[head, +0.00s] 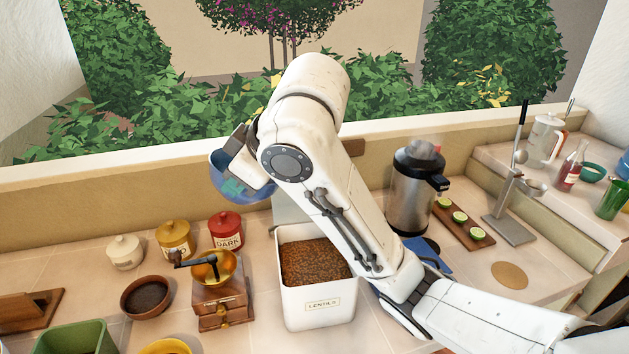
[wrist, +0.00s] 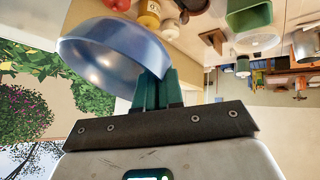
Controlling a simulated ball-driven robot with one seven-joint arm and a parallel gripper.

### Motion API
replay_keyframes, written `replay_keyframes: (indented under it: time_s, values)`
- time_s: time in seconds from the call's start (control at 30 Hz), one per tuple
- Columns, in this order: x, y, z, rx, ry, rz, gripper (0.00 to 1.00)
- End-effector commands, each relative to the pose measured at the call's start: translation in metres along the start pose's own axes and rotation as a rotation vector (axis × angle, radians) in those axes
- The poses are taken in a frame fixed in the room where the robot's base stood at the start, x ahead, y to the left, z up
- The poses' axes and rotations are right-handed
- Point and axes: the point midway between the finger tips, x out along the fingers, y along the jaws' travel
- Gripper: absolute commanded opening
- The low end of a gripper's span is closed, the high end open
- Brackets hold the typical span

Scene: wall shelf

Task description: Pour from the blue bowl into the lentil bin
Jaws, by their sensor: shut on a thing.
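The blue bowl (head: 258,192) is held up in the air, behind and to the left of the lentil bin in the head view, partly hidden by my arm. My gripper (head: 233,186) is shut on the bowl's edge. In the wrist view its green fingers (wrist: 155,88) pinch the rim of the bowl (wrist: 108,55). The bowl looks tilted; I cannot make out any contents. The white lentil bin (head: 318,308), labelled LENTILS, stands upright on the counter, with brown lentils inside. My arm passes over its right side.
Left of the bin stand a coffee grinder (head: 220,295), a red canister (head: 226,230), a yellow canister (head: 174,240) and a brown bowl (head: 146,296). A steel urn (head: 408,195) and a board with lime pieces (head: 462,226) are right. A low ledge runs behind.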

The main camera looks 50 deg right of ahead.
Motion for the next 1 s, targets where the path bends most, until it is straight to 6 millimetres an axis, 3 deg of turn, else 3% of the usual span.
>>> replay_keyframes:
  time_s: [0.6, 1.0]
  values:
    - [0.03, -0.021, -0.007, -0.139, -0.222, 0.102, 0.0]
    - [0.04, -0.028, -0.008, -0.18, -0.29, 0.128, 0.0]
